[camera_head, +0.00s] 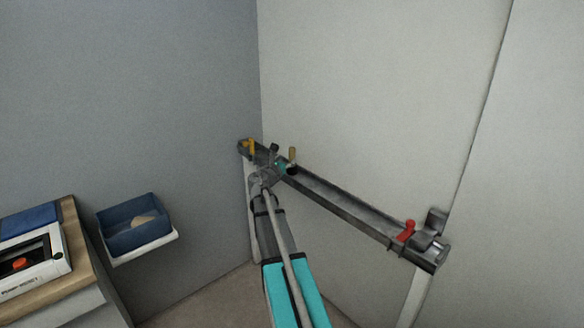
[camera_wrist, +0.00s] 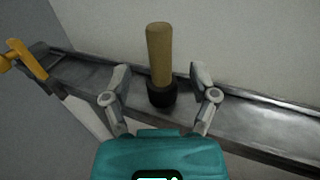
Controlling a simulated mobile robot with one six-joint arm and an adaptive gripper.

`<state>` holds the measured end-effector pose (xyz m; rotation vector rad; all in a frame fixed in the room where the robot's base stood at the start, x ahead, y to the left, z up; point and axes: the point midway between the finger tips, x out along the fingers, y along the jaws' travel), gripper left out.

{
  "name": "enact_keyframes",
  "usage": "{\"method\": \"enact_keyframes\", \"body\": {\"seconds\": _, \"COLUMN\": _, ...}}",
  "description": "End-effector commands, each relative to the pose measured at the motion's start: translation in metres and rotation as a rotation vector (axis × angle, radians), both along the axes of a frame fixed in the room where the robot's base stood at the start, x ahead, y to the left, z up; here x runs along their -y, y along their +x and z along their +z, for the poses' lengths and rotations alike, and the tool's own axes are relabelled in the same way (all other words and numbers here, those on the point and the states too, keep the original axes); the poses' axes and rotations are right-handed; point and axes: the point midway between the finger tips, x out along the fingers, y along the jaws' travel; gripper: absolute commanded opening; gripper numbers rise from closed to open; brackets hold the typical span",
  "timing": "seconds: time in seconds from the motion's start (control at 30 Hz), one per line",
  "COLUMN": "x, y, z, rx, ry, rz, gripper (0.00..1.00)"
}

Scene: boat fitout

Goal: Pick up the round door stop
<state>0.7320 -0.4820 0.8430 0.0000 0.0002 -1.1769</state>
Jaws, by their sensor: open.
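What I take for the round door stop is an upright pale wooden cylinder with a black round base, seen in the wrist view (camera_wrist: 160,58). It stands on a grey metal ledge (camera_wrist: 255,122). In the head view its wooden top (camera_head: 292,154) shows just right of my gripper (camera_head: 276,160). In the wrist view my gripper (camera_wrist: 159,80) is open, one finger on each side of the cylinder, with visible gaps to both. The fingers appear not to touch it. The underside of the base is hidden.
A yellow item (camera_head: 249,147) is at the ledge's left end; a red item (camera_head: 406,230) and a silver cylinder (camera_head: 442,249) are at its right end. The ledge's middle is clear, with a wall close behind. A blue bin (camera_head: 134,240) is at lower left.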

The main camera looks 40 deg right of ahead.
Motion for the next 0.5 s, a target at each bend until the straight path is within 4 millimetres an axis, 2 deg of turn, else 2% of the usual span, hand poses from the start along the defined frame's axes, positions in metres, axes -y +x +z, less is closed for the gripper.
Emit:
{"method": "enact_keyframes", "body": {"seconds": 0.27, "x": 0.001, "y": 0.000, "z": 0.000, "rx": 0.000, "ry": 0.000, "rz": 0.000, "gripper": 0.76}}
{"method": "enact_keyframes", "body": {"seconds": 0.5, "x": 0.018, "y": 0.009, "z": -0.002, "rx": 0.000, "ry": 0.000, "rz": -0.001, "gripper": 0.76}}
